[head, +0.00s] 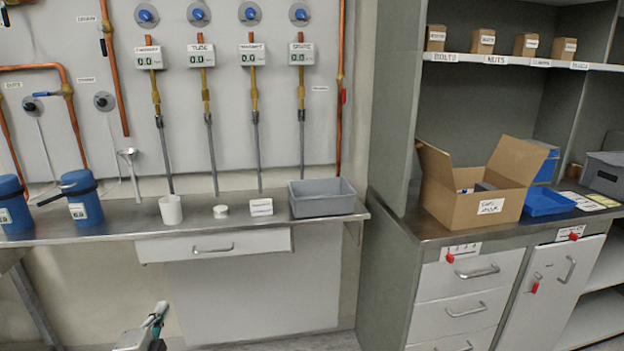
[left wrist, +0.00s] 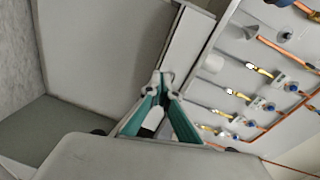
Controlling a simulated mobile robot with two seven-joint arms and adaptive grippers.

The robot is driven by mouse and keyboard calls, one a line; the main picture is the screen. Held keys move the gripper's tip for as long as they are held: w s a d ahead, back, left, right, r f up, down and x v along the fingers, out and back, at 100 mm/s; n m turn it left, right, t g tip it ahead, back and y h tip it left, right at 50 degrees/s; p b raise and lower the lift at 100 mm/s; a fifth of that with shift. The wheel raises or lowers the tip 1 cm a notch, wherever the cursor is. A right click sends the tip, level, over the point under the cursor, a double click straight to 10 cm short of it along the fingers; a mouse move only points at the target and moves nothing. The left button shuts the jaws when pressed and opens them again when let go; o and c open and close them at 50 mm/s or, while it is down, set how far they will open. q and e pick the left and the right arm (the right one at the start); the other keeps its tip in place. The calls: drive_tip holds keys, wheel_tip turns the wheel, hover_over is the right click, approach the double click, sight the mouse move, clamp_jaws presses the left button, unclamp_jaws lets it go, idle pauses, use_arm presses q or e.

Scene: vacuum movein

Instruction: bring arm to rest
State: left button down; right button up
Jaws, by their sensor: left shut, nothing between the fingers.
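My left gripper (head: 158,312) shows at the bottom of the head view, low in front of the bench and below its drawer. In the left wrist view, its two teal fingers (left wrist: 160,80) meet at the tips with nothing between them. It is apart from the bench and touches nothing that I can see. Most of the left arm is out of the head view. My right gripper is in neither view.
A steel bench (head: 110,226) holds a white cup (head: 171,209), a small white lid (head: 220,211), a grey bin (head: 322,198) and blue flasks (head: 82,197). A cabinet (head: 465,276) stands right, with an open cardboard box (head: 478,205) on it. Space below the bench drawer (head: 214,245) looks clear.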

use_arm(q)
drive_tip(key=s+d+f+n+g+h+p, duration=0.2)
drive_tip(key=s+d, duration=0.5)
drive_tip(key=s, duration=0.4)
drive_tip(key=s+d+f+n+g+h+p, duration=0.1)
drive_tip(key=s+d+f+n, duration=0.3)
drive_tip(key=s, duration=0.8)
drive_tip(key=s+d+f+n+g+h+p, duration=0.2)
drive_tip(key=s+d+f, duration=0.4)
drive_tip(key=s+d, duration=0.4)
drive_tip(key=shift+s+d+f+n+g+h+p, duration=0.15)
drive_tip(key=shift+s+f+n+g+h+p, duration=0.15)
drive_tip(key=shift+s+n+g+p, duration=0.55)
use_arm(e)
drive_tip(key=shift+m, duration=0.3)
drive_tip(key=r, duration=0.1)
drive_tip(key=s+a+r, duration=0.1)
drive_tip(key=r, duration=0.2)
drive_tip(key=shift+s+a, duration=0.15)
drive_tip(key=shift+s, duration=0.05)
use_arm(q)
drive_tip(key=shift+s+t, duration=0.25)
drive_tip(key=shift+s, duration=0.1)
